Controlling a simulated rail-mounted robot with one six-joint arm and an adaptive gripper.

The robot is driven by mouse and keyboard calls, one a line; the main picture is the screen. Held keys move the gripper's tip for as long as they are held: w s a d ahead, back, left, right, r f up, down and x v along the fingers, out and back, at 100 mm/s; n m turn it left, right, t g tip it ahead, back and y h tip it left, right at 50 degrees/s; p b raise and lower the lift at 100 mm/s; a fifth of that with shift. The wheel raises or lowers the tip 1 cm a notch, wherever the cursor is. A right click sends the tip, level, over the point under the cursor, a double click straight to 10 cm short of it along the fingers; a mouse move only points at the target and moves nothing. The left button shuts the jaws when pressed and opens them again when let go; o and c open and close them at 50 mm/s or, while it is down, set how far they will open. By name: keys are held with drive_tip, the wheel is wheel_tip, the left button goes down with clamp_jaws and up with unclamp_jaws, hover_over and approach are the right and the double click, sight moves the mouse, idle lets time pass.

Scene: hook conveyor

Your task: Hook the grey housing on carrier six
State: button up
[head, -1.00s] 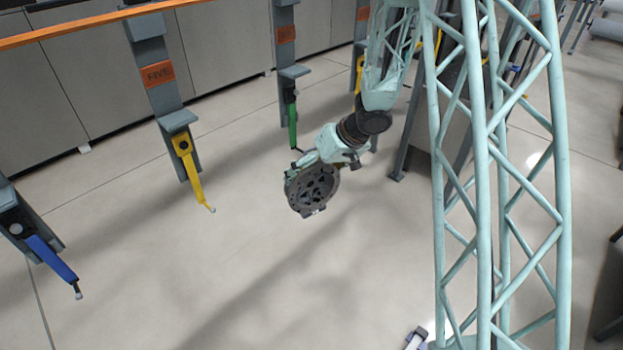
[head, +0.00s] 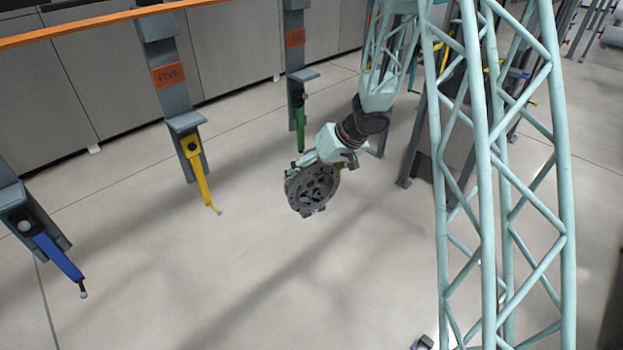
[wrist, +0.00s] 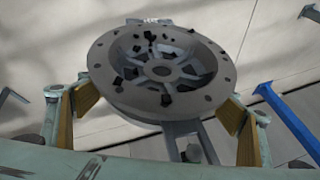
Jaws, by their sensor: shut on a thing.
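The grey housing (head: 313,190) is a round spoked disc with holes around its rim. My gripper (head: 315,178) is shut on it and holds it tilted in the air above the floor. In the wrist view the housing (wrist: 205,55) sits between the two yellow-padded fingers (wrist: 163,112). A carrier (head: 295,68) with a small orange label, which I cannot read surely, stands right of the carrier marked FIVE (head: 158,45). Its green hook (head: 300,130) hangs just above and left of the housing in the picture. Whether they touch is not clear; they appear apart.
A yellow hook (head: 200,175) hangs from carrier FIVE, and a blue hook (head: 60,257) hangs at far left. An orange rail (head: 90,26) runs above. Grey cabinets (head: 225,55) line the back. The floor left and front of the housing is clear.

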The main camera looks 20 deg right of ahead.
sight(318, 165)
drive_tip(key=shift+w+a+f+p, duration=0.35)
drive_tip(key=shift+w+p, duration=0.15)
drive_tip(key=shift+w, duration=0.15)
drive_tip(key=shift+f, duration=0.15)
drive_tip(key=shift+w+f+p, duration=0.1)
drive_tip(key=shift+f+p, duration=0.05)
drive_tip(key=shift+p, duration=0.2)
idle(0.3)
drive_tip(key=o, duration=1.5)
drive_tip(key=shift+v, duration=6)
